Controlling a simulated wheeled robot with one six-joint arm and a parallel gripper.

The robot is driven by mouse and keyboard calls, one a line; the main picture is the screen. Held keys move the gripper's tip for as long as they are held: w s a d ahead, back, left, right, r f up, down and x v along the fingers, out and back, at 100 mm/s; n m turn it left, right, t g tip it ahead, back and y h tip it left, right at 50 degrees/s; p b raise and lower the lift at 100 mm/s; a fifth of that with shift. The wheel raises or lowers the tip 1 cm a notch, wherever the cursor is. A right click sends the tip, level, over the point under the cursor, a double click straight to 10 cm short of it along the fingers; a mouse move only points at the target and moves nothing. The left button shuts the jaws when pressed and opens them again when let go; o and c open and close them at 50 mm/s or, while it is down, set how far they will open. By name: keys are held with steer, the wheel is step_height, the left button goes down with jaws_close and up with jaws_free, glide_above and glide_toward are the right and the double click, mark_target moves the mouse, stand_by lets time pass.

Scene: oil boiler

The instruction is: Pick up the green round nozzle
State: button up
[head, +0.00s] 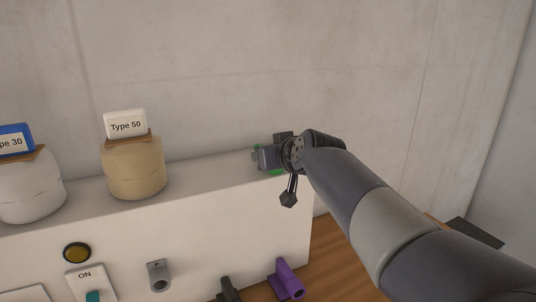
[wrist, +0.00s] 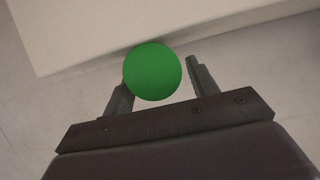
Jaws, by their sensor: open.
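The green round nozzle (wrist: 153,71) shows in the wrist view as a plain green disc. It lies between the two fingers of my gripper (wrist: 158,76), closer to the left finger and overlapping it in the picture. The right finger stands apart from it, with a gap. In the head view my gripper (head: 259,157) is at the right end of the white cabinet's top. A small green patch (head: 277,172) shows just below it there, with the rest hidden by the gripper. I cannot tell whether a finger touches the nozzle.
The white cabinet (head: 210,220) carries a tan-filled jar (head: 133,168) labelled Type 50 and a whitish jar (head: 30,190) labelled Type 30, left of my gripper. A purple fitting (head: 288,280) and grey fittings stick out from its front. A concrete wall (head: 230,70) rises behind.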

steer(key=shift+x, duration=0.95)
steer(key=shift+c, duration=0.6)
steer(key=c, duration=0.7)
steer(key=shift+f, duration=0.1)
steer(key=c, duration=0.4)
